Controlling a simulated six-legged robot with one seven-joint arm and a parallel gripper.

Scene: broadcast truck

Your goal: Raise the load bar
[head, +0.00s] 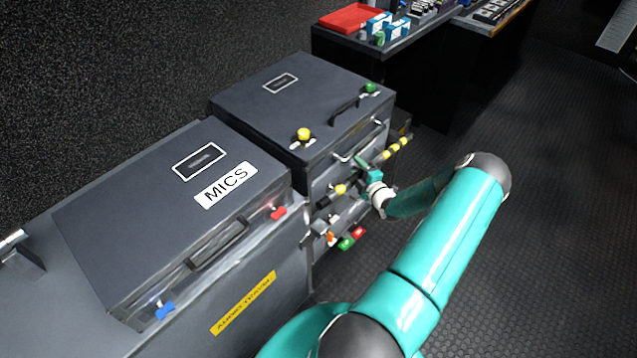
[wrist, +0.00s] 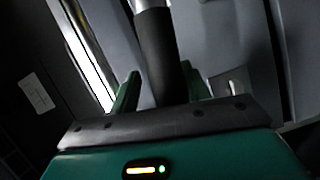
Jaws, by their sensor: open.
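The load bar seems to be the dark bar with yellow bands (head: 396,147) running across the front of the dark cabinet in the head view. Another yellow piece (head: 341,189) shows to the left of my gripper, and I cannot tell if it is the same bar. My gripper (head: 361,170) is at the cabinet front, its teal fingers open. In the wrist view a dark cylindrical grip with a silver end (wrist: 158,50) lies between the two open fingers (wrist: 161,88). The fingers stand apart from it on both sides. My gripper hides part of the bar in the head view.
A dark case labelled MICS (head: 120,225) stands at the left. A dark case with a yellow knob (head: 285,100) tops the cabinet. Red and green pieces (head: 351,238) sit low on the front. A desk with a red tray (head: 352,18) is behind. The floor (head: 540,200) at right is clear.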

